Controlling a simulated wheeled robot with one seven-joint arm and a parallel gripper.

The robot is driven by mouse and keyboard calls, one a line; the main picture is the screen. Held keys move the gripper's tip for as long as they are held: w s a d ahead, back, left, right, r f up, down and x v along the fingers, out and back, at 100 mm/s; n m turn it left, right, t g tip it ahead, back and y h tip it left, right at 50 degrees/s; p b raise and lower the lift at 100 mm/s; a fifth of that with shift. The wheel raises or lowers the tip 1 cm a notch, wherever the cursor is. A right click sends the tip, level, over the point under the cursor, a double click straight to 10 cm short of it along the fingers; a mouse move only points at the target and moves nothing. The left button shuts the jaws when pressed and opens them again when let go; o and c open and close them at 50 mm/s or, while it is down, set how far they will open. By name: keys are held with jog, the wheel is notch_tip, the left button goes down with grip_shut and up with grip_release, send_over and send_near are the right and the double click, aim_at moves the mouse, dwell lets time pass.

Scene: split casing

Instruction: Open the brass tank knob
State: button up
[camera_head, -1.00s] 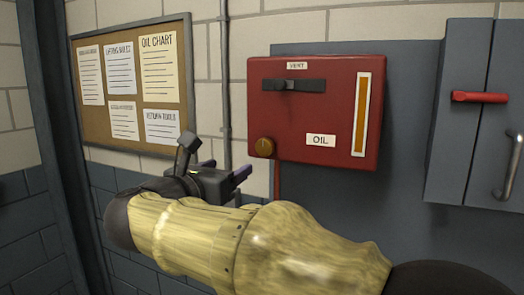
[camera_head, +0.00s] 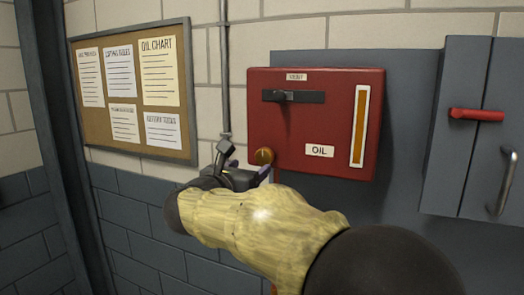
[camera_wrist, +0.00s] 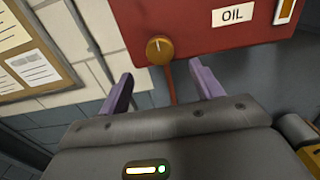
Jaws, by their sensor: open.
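The brass knob (camera_head: 264,156) is round and sits at the lower left corner of the red oil tank (camera_head: 340,115). It also shows in the wrist view (camera_wrist: 159,49), with a pale mark near its top. My gripper (camera_head: 250,172) is just below and left of the knob in the head view. In the wrist view my gripper (camera_wrist: 158,90) has its two purple fingers apart, and the knob lies beyond the tips, between their lines. The fingers are empty and do not appear to touch the knob. In the head view my arm hides part of the wall below the tank.
A black slide handle (camera_head: 292,96) sits under a small label on the tank. A grey cabinet (camera_head: 460,140) with a red handle (camera_head: 476,114) stands at right. A notice board (camera_head: 183,150) hangs at left. A vertical pipe (camera_head: 225,90) runs beside the tank.

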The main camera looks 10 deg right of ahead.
aim_at(263, 158)
jog(key=p+x, duration=0.3)
jog(key=x, duration=0.4)
jog(key=shift+w+r, duration=0.1)
jog(key=shift+r, duration=0.05)
jog(key=shift+w+d+f+p, duration=0.2)
jog(key=shift+w+d+p, duration=0.15)
jog(key=shift+w, duration=0.1)
jog(key=c, duration=1)
